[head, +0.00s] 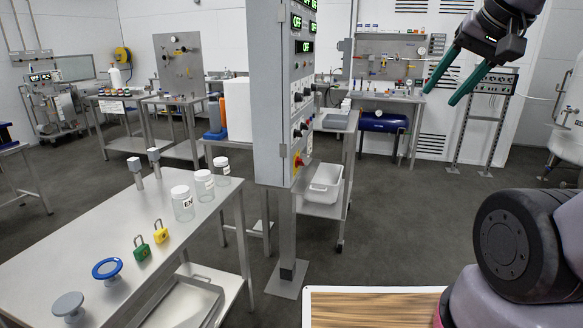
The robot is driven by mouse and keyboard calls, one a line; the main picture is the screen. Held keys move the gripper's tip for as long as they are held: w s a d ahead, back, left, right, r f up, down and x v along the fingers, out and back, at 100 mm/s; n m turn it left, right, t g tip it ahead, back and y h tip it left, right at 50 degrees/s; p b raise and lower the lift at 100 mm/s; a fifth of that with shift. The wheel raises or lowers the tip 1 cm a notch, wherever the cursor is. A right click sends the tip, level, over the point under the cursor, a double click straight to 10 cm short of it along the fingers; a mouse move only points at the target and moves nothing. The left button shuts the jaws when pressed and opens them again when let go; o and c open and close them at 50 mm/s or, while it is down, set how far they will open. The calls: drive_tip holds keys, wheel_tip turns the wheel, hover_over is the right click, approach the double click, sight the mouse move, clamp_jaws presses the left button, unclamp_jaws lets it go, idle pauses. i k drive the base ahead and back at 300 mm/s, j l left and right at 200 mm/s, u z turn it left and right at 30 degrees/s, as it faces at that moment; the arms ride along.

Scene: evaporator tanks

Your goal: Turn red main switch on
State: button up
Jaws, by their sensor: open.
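The red main switch (299,161) is a small red knob on a yellow plate, low on the front face of a tall grey control cabinet (271,100). The cabinet stands on a post in the middle of the head view, and its front is seen at a steep angle. Its green displays (304,47) near the top read OFF. My gripper (441,84) is at the upper right, with two green fingers apart and nothing between them. It is well to the right of the cabinet and higher in the picture than the switch.
A steel table (150,250) at the left holds jars (183,204), padlocks (160,232) and round knobs (107,269). A white tub (325,184) sits on a cart shelf just right of the cabinet. Grey floor (400,225) is open to the right of the cabinet.

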sight(298, 162)
drive_tip(key=i+l+u, duration=0.55)
drive_tip(key=i+j, duration=0.35)
drive_tip(key=i, duration=0.15)
drive_tip(key=i+j+u, duration=0.1)
drive_tip(key=i+j, duration=0.2)
drive_tip(key=i, duration=0.2)
